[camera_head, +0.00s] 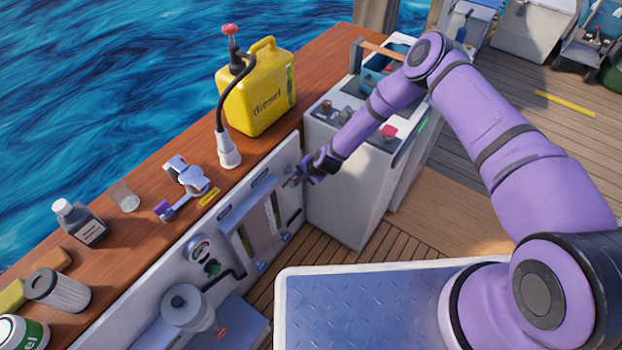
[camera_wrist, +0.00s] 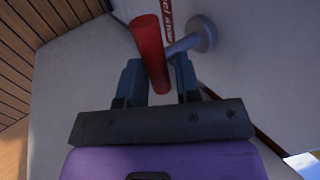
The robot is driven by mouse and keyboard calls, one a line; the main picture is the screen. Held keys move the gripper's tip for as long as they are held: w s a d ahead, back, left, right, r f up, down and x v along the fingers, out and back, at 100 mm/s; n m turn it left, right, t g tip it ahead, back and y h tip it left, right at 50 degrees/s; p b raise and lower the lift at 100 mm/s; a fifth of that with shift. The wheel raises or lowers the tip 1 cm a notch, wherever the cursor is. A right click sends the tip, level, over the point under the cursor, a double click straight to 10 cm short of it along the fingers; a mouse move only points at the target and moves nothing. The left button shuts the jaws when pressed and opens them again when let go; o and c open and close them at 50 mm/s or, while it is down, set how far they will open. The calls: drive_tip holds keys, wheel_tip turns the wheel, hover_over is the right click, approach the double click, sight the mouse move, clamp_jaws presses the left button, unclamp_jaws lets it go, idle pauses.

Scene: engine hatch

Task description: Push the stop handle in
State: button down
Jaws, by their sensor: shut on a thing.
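The stop handle (camera_wrist: 150,50) is a red bar on a grey metal stem (camera_wrist: 183,42) in the wrist view. The stem runs to a round grey collar (camera_wrist: 203,34) on the white panel, so the bar stands off from the panel. My gripper (camera_wrist: 159,78) is shut on the stop handle, one dark finger on each side of the red bar. In the head view my gripper (camera_head: 293,181) is at the far end of the white panel (camera_head: 288,165), below the wooden top. There, my gripper and arm hide most of the handle.
A red label strip (camera_wrist: 168,12) lies behind the handle. A white console (camera_head: 345,205) stands close right of my gripper. A yellow diesel can (camera_head: 262,105), a hand pump (camera_head: 229,150) and a blue-white clamp-like tool (camera_head: 188,180) rest on the wooden counter (camera_head: 150,165) above.

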drive_tip(key=shift+w+f, duration=0.1)
drive_tip(key=shift+f, duration=0.1)
drive_tip(key=c, duration=1)
unclamp_jaws()
drive_tip(key=shift+o, duration=0.2)
drive_tip(key=shift+a, duration=0.1)
drive_tip(key=shift+r, duration=0.15)
drive_tip(key=v, duration=1)
drive_tip(key=shift+r, duration=0.2)
